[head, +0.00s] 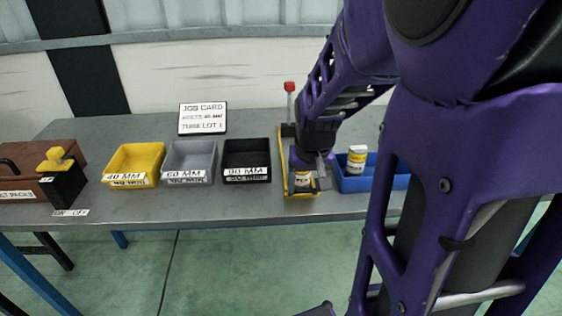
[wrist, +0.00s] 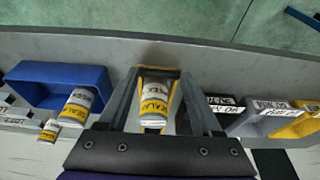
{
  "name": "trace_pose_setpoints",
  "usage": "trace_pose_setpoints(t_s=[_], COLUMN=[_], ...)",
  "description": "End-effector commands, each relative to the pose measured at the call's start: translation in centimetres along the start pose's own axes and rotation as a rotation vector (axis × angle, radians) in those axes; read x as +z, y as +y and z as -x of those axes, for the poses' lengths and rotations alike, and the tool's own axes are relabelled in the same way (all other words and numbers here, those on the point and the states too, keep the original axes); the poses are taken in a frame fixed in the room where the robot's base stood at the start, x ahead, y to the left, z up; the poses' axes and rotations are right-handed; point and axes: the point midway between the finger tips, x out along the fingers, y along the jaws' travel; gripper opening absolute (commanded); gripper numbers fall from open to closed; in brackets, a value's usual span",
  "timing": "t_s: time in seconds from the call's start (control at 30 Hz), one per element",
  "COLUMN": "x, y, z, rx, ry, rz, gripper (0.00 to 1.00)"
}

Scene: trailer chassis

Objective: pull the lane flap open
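The lane is a narrow yellow-edged channel (head: 285,168) on the bench, with a red-topped post (head: 290,88) at its back. A white and yellow sealant can (head: 302,181) is at its front end. My gripper (head: 310,178) is low over this front end. In the wrist view my gripper (wrist: 157,74) has its fingers apart, with the can (wrist: 154,103) showing between them. The yellow rim (wrist: 156,69) shows just beyond the can. I cannot make out the flap clearly, nor whether a finger touches it. My arm hides part of the lane.
A blue bin (head: 375,180) with a can (head: 356,158) stands right of the lane. Black (head: 246,160), grey (head: 189,161) and yellow (head: 134,164) bins stand left. A brown case (head: 28,172) and a yellow-topped switch box (head: 62,178) are far left. A job card (head: 202,118) stands behind.

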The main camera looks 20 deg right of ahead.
Motion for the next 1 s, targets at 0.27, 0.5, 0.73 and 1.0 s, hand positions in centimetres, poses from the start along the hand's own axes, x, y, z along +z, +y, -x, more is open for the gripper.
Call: trace_pose_setpoints(t_s=[0.27,0.5,0.73,1.0], x=[0.9,0.7,0.7,0.5], y=[0.3,0.0,-0.2,-0.1], z=[-1.2,-1.1,-1.1,-0.5], rx=[0.002,-0.002,-0.004,-0.002], ry=[-0.011,-0.006,-0.007,-0.008], rz=[-0.004,-0.001,0.001,0.0], gripper=[0.24,0.68,1.0,1.0])
